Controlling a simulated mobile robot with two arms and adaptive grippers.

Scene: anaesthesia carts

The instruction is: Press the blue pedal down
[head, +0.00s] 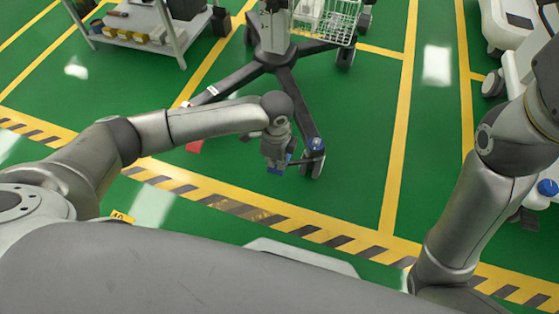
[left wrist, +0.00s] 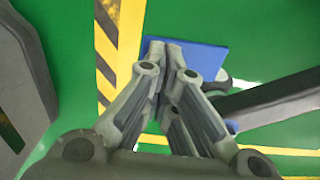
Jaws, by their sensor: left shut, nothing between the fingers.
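The blue pedal (head: 273,171) sits low by the dark cart leg, mostly hidden behind my left gripper (head: 275,158) in the head view. In the left wrist view the pedal (left wrist: 212,60) is a flat blue plate beyond the fingers. My left gripper, also in the left wrist view (left wrist: 166,55), is shut and empty, pointing down. Its fingertips overlap the pedal's left part in that view. I cannot tell whether they touch it. My right arm shows at the right, but its gripper is out of view.
A red pedal (head: 194,147) lies by the other leg of the wheeled cart base (head: 274,56). A caster (head: 317,166) stands right of the blue pedal. A grey shelf cart (head: 130,27) is at upper left. Green floor (head: 360,120) is open to the right.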

